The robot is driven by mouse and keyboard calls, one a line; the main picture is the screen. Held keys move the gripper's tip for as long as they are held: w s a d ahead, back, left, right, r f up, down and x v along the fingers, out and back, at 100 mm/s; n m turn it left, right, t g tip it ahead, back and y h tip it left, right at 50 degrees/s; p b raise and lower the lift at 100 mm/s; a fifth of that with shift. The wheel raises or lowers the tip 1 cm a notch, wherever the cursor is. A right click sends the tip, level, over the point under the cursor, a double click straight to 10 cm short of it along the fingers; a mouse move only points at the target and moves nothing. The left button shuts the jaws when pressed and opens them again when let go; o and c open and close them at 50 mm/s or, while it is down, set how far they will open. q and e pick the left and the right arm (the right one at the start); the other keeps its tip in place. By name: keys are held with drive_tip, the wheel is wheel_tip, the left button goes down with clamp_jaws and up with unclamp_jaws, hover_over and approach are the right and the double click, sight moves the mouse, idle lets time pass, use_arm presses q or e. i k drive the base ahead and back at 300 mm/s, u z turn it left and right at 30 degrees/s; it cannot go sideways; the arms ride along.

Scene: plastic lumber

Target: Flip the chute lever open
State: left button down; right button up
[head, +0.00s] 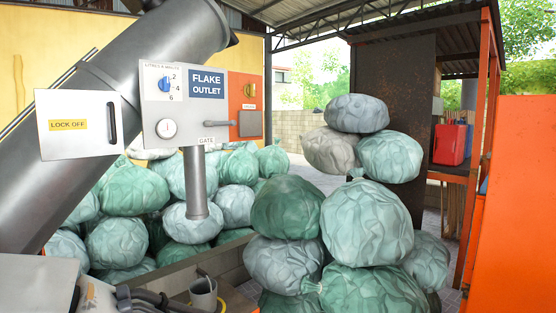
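The flake outlet box (190,108) is a pale panel on the large grey slanted chute tube (75,165). A grey horizontal lever (205,123) sits on its face above a small GATE label (206,141), with its bar pointing right. A grey outlet pipe (195,182) hangs below the box. The box also carries a blue knob (165,85) with a 2-4-6 scale and a round white dial (166,128).
A LOCK OFF plate (72,124) with a dark slot handle is left of the box. Stacked green bags (365,222) stand right. Grey hardware with cables (95,294) and a grey cylinder (203,294) fill the bottom left.

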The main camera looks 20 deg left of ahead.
sight(232, 123)
drive_tip(key=z, duration=0.05)
drive_tip(key=k, duration=0.65)
drive_tip(key=u, duration=0.5)
drive_tip(key=i, duration=2)
drive_tip(key=z, duration=0.6)
